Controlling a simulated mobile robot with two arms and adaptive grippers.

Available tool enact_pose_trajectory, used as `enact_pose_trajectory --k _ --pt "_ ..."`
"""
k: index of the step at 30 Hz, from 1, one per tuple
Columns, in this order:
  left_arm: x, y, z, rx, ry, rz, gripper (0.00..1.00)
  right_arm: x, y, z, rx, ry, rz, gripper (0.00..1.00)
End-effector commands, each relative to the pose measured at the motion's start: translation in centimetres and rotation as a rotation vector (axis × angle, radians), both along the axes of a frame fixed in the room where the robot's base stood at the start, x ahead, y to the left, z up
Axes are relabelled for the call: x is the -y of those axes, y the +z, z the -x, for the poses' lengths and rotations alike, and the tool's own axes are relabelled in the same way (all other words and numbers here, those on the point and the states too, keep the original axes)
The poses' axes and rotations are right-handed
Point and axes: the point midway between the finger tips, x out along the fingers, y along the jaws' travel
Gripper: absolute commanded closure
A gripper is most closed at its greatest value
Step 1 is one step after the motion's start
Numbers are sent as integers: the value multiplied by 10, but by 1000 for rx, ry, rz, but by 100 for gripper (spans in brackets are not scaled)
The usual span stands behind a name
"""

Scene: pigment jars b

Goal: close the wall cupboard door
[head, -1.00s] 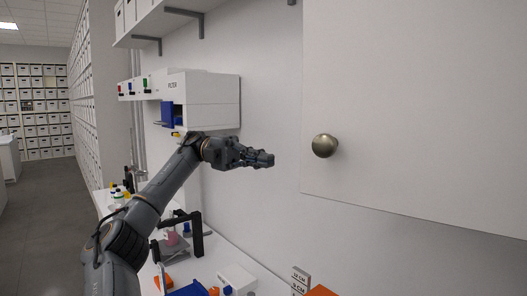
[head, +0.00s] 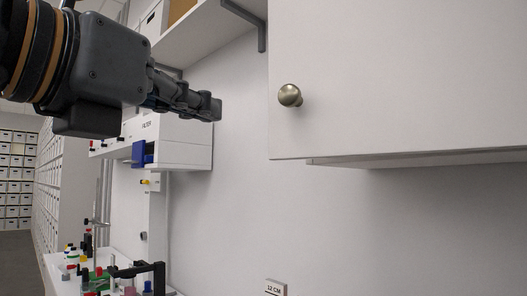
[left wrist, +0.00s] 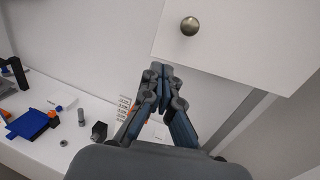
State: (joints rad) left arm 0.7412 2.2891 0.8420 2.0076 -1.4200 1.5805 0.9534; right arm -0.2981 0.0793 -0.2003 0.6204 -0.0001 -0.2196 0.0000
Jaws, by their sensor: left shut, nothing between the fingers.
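The white wall cupboard door (head: 400,80) fills the upper right of the head view, with a round brass knob (head: 290,95) near its lower left corner. The cupboard's underside (head: 420,159) shows behind the door's lower edge, and the door appears to stand ajar. In the left wrist view the door (left wrist: 250,45) and knob (left wrist: 190,26) are at the top, beyond the fingers. My left gripper (head: 212,108) is shut and empty, left of the knob and apart from the door in the picture. It also shows in the left wrist view (left wrist: 160,72). My right gripper is out of view.
A wall shelf (head: 215,30) is above my left gripper, and a white box unit (head: 185,145) is behind it. A bench (left wrist: 45,135) below holds a blue tray (left wrist: 28,123), a black stand (head: 150,270) and small items.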

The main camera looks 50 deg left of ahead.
Motion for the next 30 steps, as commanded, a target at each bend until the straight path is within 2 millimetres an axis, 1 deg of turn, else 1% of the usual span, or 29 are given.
enact_pose_trajectory --k 5,12,18,21,24,30 --pt "-9 3 -23 -7 -3 2 100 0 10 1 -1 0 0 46" --pt "-28 3 -71 -9 -4 4 100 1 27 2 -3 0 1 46" --pt "-42 4 -106 -8 -4 5 100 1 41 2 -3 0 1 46" --pt "-47 3 -117 -6 -3 4 100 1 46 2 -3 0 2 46" --pt "-50 2 -124 -5 -2 4 100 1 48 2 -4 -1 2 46" --pt "-52 1 -128 -4 -2 4 100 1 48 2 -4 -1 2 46"
